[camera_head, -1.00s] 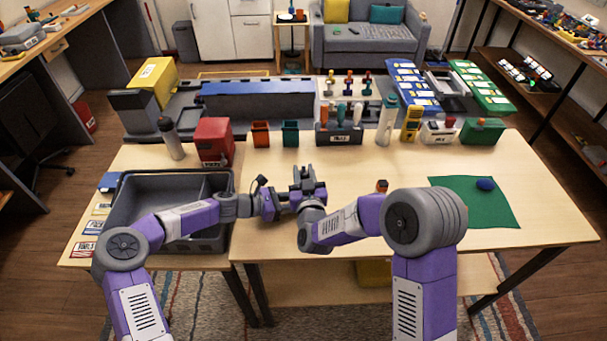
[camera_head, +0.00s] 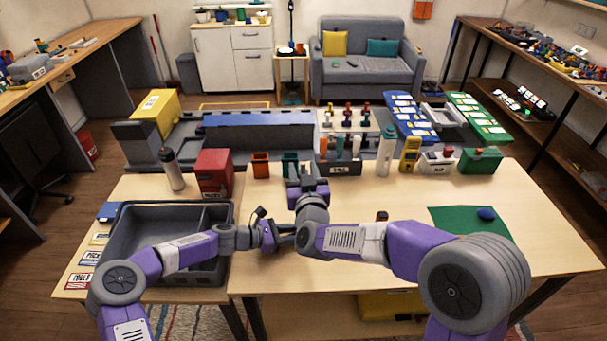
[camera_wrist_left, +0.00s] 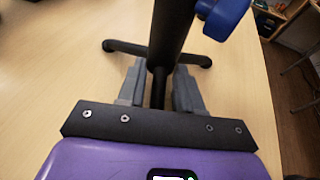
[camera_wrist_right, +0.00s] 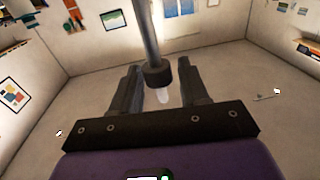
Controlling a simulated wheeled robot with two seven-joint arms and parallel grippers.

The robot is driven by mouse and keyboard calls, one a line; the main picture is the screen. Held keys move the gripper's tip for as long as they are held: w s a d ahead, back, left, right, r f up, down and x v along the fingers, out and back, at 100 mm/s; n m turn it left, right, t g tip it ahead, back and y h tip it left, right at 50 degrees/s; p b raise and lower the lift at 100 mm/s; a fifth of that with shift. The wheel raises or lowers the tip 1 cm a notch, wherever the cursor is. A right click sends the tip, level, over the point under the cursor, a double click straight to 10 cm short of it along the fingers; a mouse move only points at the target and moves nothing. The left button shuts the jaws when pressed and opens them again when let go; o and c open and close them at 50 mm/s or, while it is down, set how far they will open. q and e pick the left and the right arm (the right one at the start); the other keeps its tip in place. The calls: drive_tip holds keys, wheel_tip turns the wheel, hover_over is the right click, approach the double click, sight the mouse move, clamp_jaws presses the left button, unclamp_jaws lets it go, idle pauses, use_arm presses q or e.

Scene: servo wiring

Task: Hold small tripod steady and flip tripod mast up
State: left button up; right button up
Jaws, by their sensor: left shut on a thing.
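The small tripod shows in the left wrist view as a dark upright tube (camera_wrist_left: 173,30) with black feet (camera_wrist_left: 125,47) on the table and a blue knob (camera_wrist_left: 222,16) beside the tube. My left gripper (camera_wrist_left: 160,82) is shut on its lower stem; it shows low over the table in the head view (camera_head: 283,236). In the right wrist view a grey rod with a black collar (camera_wrist_right: 159,75) and pale tip lies between the fingers of my right gripper (camera_wrist_right: 160,72). Gaps show beside the collar, so these fingers look open. In the head view the arms hide most of the tripod.
A grey bin (camera_head: 125,225) stands at the left. A green mat (camera_head: 455,222) lies at the right. The table's middle right is mostly clear.

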drive_tip(key=shift+o, duration=0.3)
drive_tip(key=shift+f, duration=0.2)
drive_tip(key=s+d, duration=0.1)
drive_tip(key=s, duration=1.1)
drive_tip(key=shift+d, duration=0.15)
use_arm(q)
drive_tip(key=o, duration=0.9)
drive_tip(key=shift+c, duration=0.2)
drive_tip(key=shift+a, duration=0.1)
